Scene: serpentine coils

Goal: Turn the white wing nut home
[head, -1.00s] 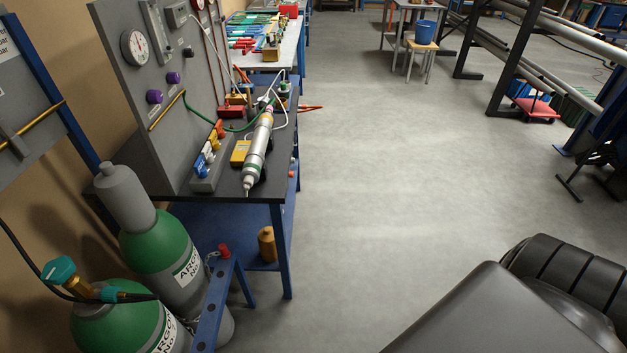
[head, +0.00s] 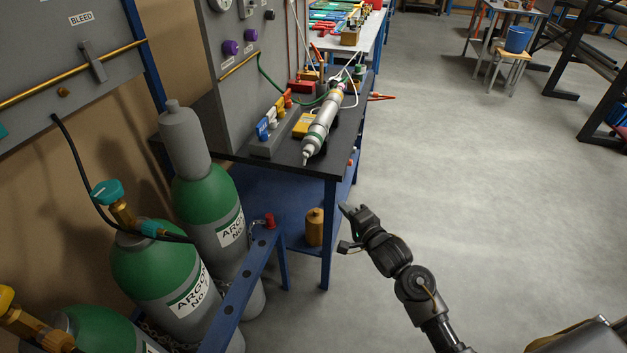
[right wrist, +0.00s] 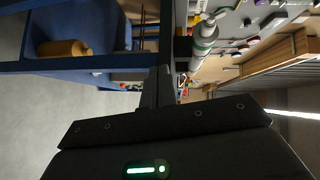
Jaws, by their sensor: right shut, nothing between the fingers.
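A row of small coloured handles or nuts, red, yellow, white and blue, stands on a grey block (head: 266,146) on the dark bench. A small white piece (head: 272,122) sits between the yellow and blue ones; I cannot tell for sure that it is the white wing nut. My right gripper (head: 347,210) is shut and empty, in front of the bench and below its top, clear of the row. In the right wrist view its narrow fingers (right wrist: 158,88) point towards the bench, which appears turned sideways. My left gripper is out of view.
A silver cylinder (head: 322,130) lies on the bench (head: 290,163). A brass-coloured canister (head: 314,227) stands on the blue lower shelf. Argon bottles (head: 212,215) and a blue rail (head: 245,285) stand at the left front. Grey floor (head: 470,190) is open to the right.

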